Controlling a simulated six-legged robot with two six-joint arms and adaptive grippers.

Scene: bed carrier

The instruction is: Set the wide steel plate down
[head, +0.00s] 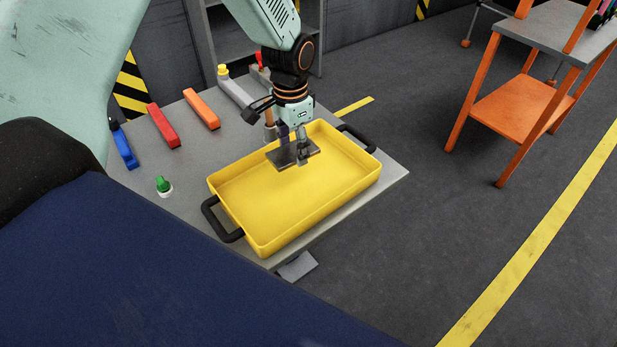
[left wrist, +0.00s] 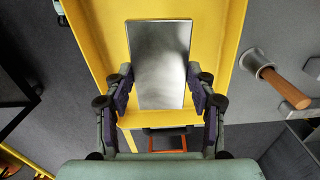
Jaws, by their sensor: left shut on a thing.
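The wide steel plate (head: 282,157) is a flat grey rectangle at the far end of the yellow tray (head: 264,247). My left gripper (head: 293,147) comes down from above and is shut on the plate. In the left wrist view the plate (left wrist: 160,62) lies between the two fingers of my left gripper (left wrist: 160,78), with the yellow tray (left wrist: 100,35) under it. The plate looks about level. I cannot tell whether it touches the tray floor or is a little above it. My right gripper is not in view.
The tray stands on a grey table (head: 392,175) and has black handles. The tray's near part is empty. An orange-framed cart (head: 520,105) stands right.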

